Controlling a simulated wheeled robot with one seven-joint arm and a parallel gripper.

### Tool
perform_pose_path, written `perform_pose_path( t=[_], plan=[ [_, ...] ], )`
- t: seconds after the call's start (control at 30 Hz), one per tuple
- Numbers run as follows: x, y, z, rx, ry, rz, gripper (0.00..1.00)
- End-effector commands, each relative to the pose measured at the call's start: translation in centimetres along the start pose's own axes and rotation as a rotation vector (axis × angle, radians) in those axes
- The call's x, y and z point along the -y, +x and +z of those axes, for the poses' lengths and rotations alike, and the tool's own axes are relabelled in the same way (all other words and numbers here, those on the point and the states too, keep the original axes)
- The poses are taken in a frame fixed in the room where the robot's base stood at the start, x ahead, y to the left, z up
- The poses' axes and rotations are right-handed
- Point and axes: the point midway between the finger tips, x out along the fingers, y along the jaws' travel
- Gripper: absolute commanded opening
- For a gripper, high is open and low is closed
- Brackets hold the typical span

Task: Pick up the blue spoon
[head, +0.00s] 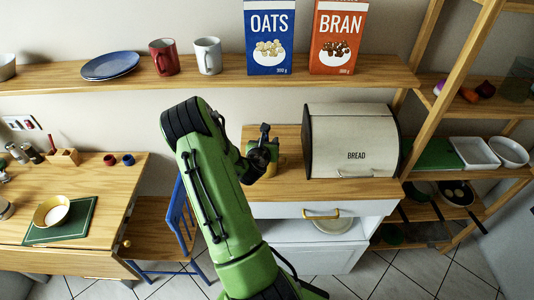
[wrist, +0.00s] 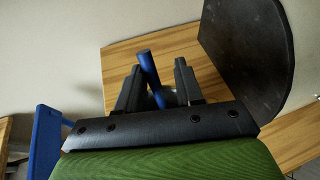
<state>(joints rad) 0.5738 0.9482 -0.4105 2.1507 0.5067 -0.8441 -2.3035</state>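The blue spoon (wrist: 149,66) shows in the wrist view between the two fingers of my gripper (wrist: 158,78). Its handle leans across the gap, close to the left finger, with clear space to the right finger. Its lower part is partly hidden behind my gripper's body. The fingers are apart, and I cannot tell whether either touches the spoon. In the head view my gripper (head: 264,140) is over the wooden counter, left of the bread box, and the spoon cannot be made out there.
The bread box (head: 352,142) stands close on the right; its dark side (wrist: 250,60) shows in the wrist view. A shelf (head: 210,78) with cereal boxes runs above. A blue chair (head: 182,222) and a table (head: 90,185) are at left.

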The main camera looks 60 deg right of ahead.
Motion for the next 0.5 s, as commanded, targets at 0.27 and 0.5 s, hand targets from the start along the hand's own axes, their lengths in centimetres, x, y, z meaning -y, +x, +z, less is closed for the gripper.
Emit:
perform_pose_path(
  t=[0.27,0.5],
  plan=[
    [-0.1,0.0,0.07,0.002,0.001,0.002,0.0],
    [-0.11,-0.01,0.09,0.002,0.001,0.002,0.0]
  ],
)
